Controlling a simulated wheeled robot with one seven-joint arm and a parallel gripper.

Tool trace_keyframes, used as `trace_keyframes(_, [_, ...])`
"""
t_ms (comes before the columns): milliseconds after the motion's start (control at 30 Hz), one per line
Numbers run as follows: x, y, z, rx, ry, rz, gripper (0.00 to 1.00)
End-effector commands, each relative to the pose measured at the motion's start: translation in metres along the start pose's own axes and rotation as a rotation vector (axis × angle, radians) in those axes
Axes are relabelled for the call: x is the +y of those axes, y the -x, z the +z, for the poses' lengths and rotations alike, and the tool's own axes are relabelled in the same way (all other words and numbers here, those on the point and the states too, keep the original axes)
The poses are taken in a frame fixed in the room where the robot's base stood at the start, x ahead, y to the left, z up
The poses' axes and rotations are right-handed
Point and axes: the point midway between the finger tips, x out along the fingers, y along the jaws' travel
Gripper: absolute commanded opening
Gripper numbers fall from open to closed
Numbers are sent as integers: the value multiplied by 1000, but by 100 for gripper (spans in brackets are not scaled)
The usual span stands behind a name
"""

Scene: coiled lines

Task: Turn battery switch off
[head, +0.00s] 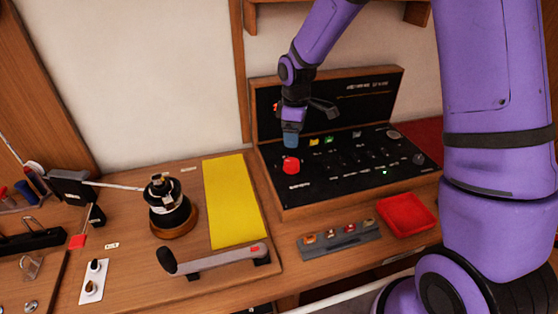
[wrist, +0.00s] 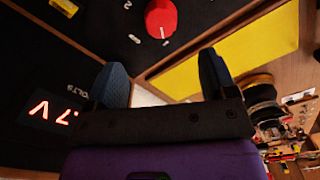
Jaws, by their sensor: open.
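The battery switch appears to be the red round knob (head: 291,166) at the left of the black switch panel (head: 340,182). In the wrist view the red knob (wrist: 161,18) sits at the top middle, with small white marks beside it. My gripper (head: 290,140) hangs just above the knob in the head view. In the wrist view its two blue fingers (wrist: 163,82) are apart with nothing between them. The knob lies beyond the fingertips, not between them. Its exact pointer position is too small to tell.
An upright black panel (head: 370,88) stands behind; a red lit display (wrist: 52,112) shows in the wrist view. A yellow mat (head: 232,200), a black winch (head: 168,205) and a grey lever handle (head: 215,261) lie left. A red tray (head: 407,214) and grey rack (head: 340,240) stand in front.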

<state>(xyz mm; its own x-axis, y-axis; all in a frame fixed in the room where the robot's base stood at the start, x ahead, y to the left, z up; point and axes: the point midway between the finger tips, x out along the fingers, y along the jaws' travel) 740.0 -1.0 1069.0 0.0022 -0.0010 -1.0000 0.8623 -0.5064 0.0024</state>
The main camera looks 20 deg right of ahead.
Motion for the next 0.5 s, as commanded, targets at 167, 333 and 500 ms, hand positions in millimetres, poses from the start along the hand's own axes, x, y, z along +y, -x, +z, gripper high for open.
trace_keyframes(167, [1, -12, -1, -1, 9, -5, 78])
trace_keyframes(333, [0, -37, -1, -4, 8, -7, 78])
trace_keyframes(500, [0, -68, -1, -3, 10, -7, 78])
